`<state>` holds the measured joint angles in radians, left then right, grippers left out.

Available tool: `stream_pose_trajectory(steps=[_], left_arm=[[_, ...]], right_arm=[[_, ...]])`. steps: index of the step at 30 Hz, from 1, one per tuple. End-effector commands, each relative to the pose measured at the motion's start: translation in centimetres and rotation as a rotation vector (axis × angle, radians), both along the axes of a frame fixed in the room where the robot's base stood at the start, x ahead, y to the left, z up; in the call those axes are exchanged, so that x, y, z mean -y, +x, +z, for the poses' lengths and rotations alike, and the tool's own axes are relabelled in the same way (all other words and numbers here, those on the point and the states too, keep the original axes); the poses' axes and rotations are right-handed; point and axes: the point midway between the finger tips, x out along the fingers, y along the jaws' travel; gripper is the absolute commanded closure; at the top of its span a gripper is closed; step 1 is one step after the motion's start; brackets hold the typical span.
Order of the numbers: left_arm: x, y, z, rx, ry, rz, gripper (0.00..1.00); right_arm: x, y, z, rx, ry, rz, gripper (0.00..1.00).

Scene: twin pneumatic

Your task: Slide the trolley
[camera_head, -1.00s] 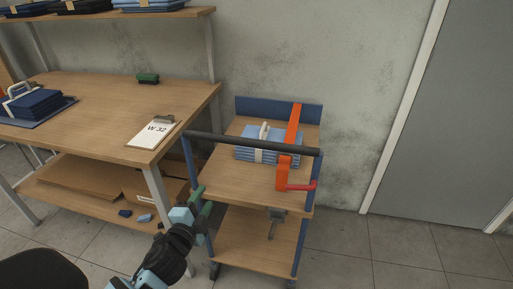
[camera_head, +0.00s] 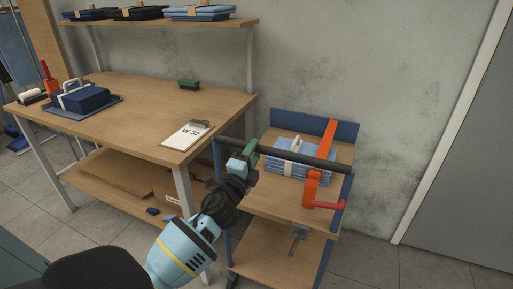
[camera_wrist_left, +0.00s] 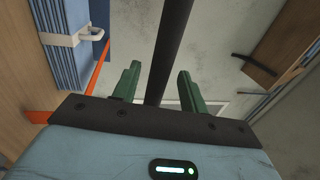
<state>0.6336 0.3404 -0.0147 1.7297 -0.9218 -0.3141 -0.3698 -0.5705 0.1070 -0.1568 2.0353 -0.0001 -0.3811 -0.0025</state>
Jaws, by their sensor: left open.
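The trolley stands right of the workbench, with wooden shelves (camera_head: 262,208), blue posts, a blue back panel (camera_head: 312,124) and a black handle bar (camera_head: 305,160) across its near side. My left gripper (camera_head: 249,152) is at the left end of the bar, open. In the left wrist view the bar (camera_wrist_left: 172,45) runs between the two green fingers (camera_wrist_left: 158,75), with a gap on each side. My right gripper is not in view.
Folded light-blue cloths (camera_head: 284,170) and an orange clamp (camera_head: 320,160) with a red handle are on the trolley's top. The workbench (camera_head: 140,112) with a clipboard (camera_head: 188,135) stands close on the left. Floor is clear towards the grey door (camera_head: 470,190).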

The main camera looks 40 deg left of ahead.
Motion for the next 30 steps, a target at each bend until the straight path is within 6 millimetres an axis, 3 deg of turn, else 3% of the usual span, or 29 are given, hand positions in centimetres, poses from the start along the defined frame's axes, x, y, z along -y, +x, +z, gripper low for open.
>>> stream_pose_trajectory(steps=[6, 17, 27, 30], left_arm=[[-0.5, 2.1, 0.5, 0.001, 0.001, -0.001, 0.57], [-0.6, 2.5, 0.5, 0.0, 0.001, -0.001, 0.57], [-0.6, 2.5, 0.5, -0.001, 0.0, -0.001, 0.99], [-0.6, 2.5, 0.5, -0.001, 0.0, -0.001, 1.0]], right_arm=[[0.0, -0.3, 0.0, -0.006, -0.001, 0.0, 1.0], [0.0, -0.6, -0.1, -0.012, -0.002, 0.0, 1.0], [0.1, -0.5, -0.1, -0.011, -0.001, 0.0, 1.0], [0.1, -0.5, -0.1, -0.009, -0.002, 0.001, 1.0]])
